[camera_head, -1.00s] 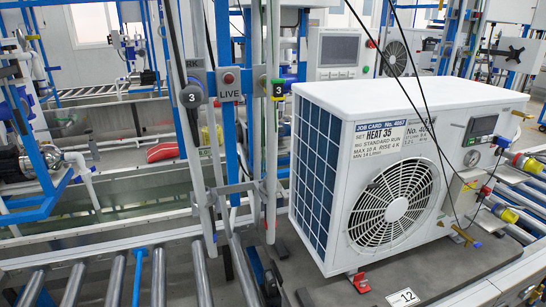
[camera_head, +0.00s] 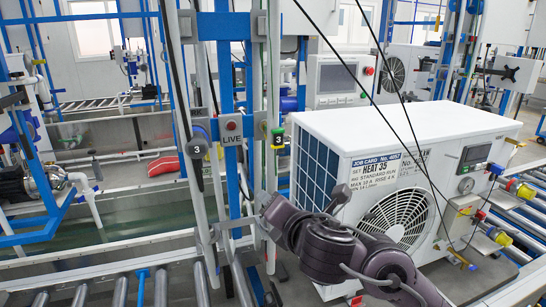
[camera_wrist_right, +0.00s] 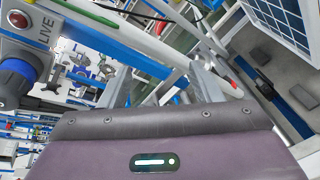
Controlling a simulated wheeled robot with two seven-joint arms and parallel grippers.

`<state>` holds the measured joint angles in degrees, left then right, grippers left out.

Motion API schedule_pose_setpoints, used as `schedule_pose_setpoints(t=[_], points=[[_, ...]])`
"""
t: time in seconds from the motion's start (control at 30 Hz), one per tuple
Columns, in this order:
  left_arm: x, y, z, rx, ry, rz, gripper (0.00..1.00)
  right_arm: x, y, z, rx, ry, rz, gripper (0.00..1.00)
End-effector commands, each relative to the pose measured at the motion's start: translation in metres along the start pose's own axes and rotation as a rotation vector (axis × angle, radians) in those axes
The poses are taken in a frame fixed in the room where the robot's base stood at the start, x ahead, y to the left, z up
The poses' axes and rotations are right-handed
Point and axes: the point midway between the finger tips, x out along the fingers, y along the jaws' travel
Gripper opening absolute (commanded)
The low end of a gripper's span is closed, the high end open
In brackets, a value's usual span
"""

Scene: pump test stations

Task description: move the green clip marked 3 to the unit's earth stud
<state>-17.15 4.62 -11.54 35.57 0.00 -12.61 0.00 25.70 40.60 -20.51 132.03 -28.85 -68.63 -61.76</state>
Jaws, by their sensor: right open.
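The green clip marked 3 (camera_head: 277,137) sits on the upright beside the LIVE panel, left of the white heat-pump unit (camera_head: 430,125). A dark clip also marked 3 (camera_head: 198,150) hangs left of the panel. My right gripper (camera_head: 262,212) is in front of the post, below the green clip and apart from it. Its grey fingers (camera_wrist_right: 160,85) show spread and empty in the right wrist view. The green clip is not clear there. Brass fittings (camera_head: 462,260) show low on the unit's right end; I cannot tell which is the earth stud. My left gripper is out of view.
The LIVE panel (camera_head: 232,140) has a red lamp and stands close to my right gripper. Black cables hang across the front of the unit. Roller conveyors (camera_head: 190,285) run along the front. A control cabinet (camera_head: 338,80) stands behind the unit.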

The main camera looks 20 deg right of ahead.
Motion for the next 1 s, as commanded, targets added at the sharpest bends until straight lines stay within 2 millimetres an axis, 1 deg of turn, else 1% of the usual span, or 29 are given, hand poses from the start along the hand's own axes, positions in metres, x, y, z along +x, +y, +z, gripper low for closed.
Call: schedule_pose_setpoints(t=[0.03, 0.1, 0.2, 0.3, 0.43, 0.77, 0.87, 1.0], points=[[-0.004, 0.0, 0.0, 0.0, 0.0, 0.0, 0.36, -0.011, 0.025, 0.025, -0.168, -0.056, 0.048, 0.58], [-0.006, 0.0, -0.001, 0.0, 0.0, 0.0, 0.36, -0.025, 0.047, 0.048, -0.383, -0.121, 0.086, 0.58], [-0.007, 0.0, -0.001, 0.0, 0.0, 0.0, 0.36, -0.041, 0.067, 0.071, -0.613, -0.198, 0.105, 0.58], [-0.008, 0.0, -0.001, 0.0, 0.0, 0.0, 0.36, -0.051, 0.078, 0.084, -0.753, -0.246, 0.108, 0.58], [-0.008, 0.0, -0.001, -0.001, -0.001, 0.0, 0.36, -0.056, 0.083, 0.091, -0.825, -0.27, 0.107, 0.58], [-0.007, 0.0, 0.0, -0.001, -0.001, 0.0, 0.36, -0.055, 0.082, 0.09, -0.824, -0.27, 0.107, 0.58], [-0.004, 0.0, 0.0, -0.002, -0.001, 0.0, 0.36, -0.05, 0.082, 0.091, -0.822, -0.269, 0.106, 0.58], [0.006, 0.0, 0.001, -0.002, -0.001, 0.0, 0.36, -0.036, 0.084, 0.092, -0.819, -0.27, 0.107, 0.58]])
